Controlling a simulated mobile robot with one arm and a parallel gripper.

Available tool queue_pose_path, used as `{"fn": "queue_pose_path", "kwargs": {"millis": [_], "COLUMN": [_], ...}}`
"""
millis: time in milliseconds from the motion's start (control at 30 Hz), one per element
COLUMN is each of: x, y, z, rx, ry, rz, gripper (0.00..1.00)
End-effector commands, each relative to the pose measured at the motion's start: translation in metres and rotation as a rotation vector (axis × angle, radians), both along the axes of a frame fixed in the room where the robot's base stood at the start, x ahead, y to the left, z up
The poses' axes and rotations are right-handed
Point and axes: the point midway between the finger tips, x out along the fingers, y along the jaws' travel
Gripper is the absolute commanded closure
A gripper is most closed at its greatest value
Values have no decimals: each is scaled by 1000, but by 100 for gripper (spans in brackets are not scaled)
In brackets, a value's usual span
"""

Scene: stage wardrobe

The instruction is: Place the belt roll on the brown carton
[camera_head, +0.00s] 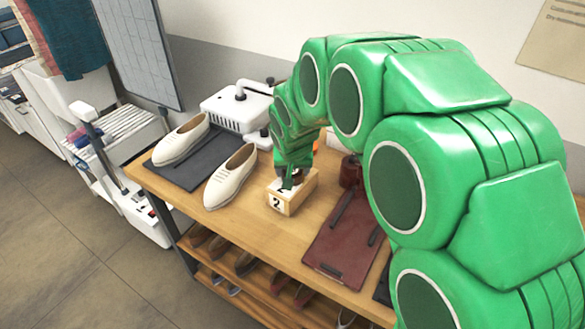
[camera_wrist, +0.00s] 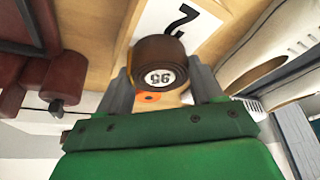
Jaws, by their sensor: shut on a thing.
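The label "2" of the tan box (camera_wrist: 178,28) shows just beyond the roll; I cannot tell whether roll and box touch. In the head view the roll is mostly hidden by my gripper. I cannot tell whether this tan box is the brown carton; no other carton shows clearly.
The wooden bench (camera_head: 258,228) also bears two cream shoes (camera_head: 230,177), a dark mat (camera_head: 190,172), a white machine (camera_head: 238,107), a dark red board (camera_head: 338,245) and a dark red cylinder (camera_head: 350,172). Shoes stand on the shelf below. A strip of bench left of the tan box is clear.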

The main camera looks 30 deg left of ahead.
Motion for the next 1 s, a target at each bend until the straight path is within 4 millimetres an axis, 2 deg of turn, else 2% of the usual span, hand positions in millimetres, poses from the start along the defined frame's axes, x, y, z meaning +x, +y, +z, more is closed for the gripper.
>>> {"fn": "queue_pose_path", "kwargs": {"millis": [33, 167, 200, 667, 867, 1000], "x": [0, 0, 0, -1, -7, -13], "y": [0, 0, 0, -1, -4, -8], "z": [0, 0, 0, 7, 24, 42], "rx": [0, 0, 0, 2, 3, 2], "ry": [0, 0, 0, 0, -2, -2], "rz": [0, 0, 0, -1, -1, -1], "gripper": [29, 9, 8, 8, 8, 8]}}
